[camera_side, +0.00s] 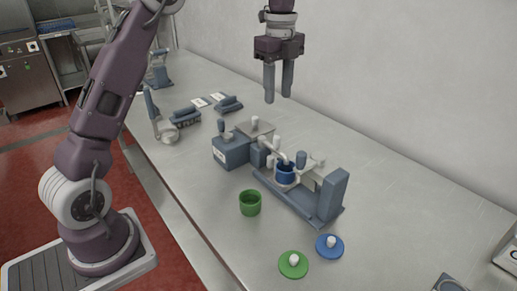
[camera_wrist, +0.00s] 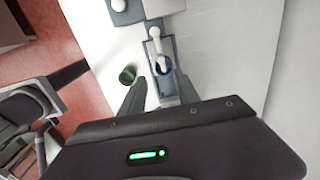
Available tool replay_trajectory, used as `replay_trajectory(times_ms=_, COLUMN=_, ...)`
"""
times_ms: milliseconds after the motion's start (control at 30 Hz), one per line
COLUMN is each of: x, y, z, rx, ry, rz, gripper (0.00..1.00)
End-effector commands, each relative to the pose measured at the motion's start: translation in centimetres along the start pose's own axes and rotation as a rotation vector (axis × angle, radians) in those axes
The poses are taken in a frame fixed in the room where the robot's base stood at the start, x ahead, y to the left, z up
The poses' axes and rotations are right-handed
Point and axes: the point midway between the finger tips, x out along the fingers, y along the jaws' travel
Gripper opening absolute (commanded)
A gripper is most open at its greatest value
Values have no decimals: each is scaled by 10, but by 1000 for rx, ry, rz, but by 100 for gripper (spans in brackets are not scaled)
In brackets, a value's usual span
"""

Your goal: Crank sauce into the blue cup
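The blue cup (camera_side: 285,173) stands upright in the middle of the grey-blue mixing machine (camera_side: 299,197), under a pale spout. It also shows in the wrist view (camera_wrist: 163,66), between my fingers. I cannot tell which of the white-knobbed parts on the machine (camera_side: 255,121) is the crank. My gripper (camera_side: 278,98) is up in the air above and behind the machine, touching nothing. Its two fingers point down with a gap between them and nothing in it. The inside of the blue cup is too small to make out.
A green cup (camera_side: 250,203) stands on the table left of the machine. A green lid (camera_side: 293,264) and a blue lid (camera_side: 329,246) lie in front. Grey-blue tools (camera_side: 185,115) lie farther back. The wall (camera_side: 400,80) is close behind; the table's right (camera_side: 410,210) is mostly clear.

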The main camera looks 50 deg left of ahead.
Motion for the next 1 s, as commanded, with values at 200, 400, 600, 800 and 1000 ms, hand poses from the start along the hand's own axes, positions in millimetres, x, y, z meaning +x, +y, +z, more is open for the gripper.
replay_trajectory(times_ms=200, x=0, y=0, z=0, rx=0, ry=0, rz=0, gripper=38)
replay_trajectory(times_ms=400, x=1, y=1, z=4, rx=-2, ry=0, rz=1, gripper=38)
replay_trajectory(times_ms=600, x=34, y=31, z=110, rx=-12, ry=-1, rz=4, gripper=38)
replay_trajectory(times_ms=800, x=57, y=65, z=172, rx=-3, ry=1, rz=0, gripper=38)
replay_trajectory(times_ms=1000, x=74, y=66, z=174, rx=1, ry=2, rz=1, gripper=38)
